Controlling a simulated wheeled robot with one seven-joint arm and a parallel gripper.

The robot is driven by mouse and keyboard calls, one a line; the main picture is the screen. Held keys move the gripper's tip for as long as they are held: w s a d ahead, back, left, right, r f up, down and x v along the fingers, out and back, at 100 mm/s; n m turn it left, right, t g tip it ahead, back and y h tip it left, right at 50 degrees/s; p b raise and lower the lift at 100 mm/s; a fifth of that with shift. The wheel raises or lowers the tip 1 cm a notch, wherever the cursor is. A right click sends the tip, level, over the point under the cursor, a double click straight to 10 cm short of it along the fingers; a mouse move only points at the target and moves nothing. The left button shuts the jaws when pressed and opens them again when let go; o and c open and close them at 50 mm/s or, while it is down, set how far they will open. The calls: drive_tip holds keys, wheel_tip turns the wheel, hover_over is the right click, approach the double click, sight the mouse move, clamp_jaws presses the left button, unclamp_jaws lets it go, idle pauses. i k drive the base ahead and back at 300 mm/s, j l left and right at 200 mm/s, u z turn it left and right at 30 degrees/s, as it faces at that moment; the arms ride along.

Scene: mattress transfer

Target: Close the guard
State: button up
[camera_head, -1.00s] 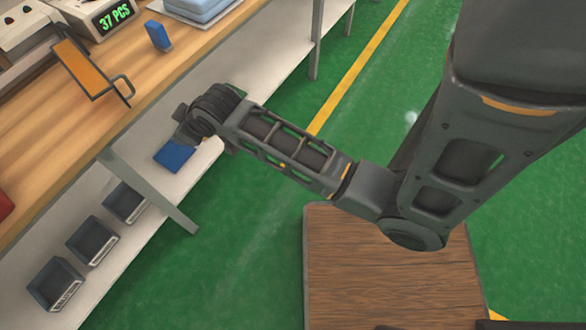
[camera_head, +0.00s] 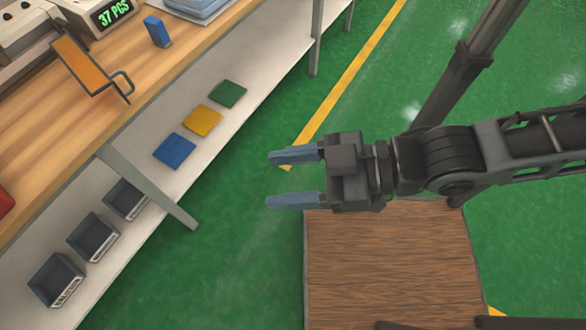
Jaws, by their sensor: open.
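The guard (camera_head: 80,66) is an orange panel in a dark frame with a loop handle (camera_head: 122,84) at its right end. It stands tilted at the machine (camera_head: 28,50) on the wooden bench, at the upper left. I cannot tell its exact angle. My gripper (camera_head: 270,179) is open and empty, its two blue-grey fingers pointing left. It is over the green floor, well to the right of the bench and apart from the guard.
The wooden bench (camera_head: 60,135) holds a blue block (camera_head: 157,31) and a counter reading 37 PCS (camera_head: 97,14). The lower shelf (camera_head: 150,185) carries grey bins and blue, yellow and green pads. A brown wooden platform (camera_head: 385,262) lies below my gripper. Green floor lies between.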

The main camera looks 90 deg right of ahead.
sight(88, 71)
drive_tip(key=k+l, duration=0.1)
drive_tip(key=l, duration=0.45)
drive_tip(key=k+l, duration=0.1)
drive_tip(key=l, duration=0.45)
drive_tip(key=k+l, duration=0.1)
drive_tip(key=l, duration=0.45)
drive_tip(key=z, duration=0.05)
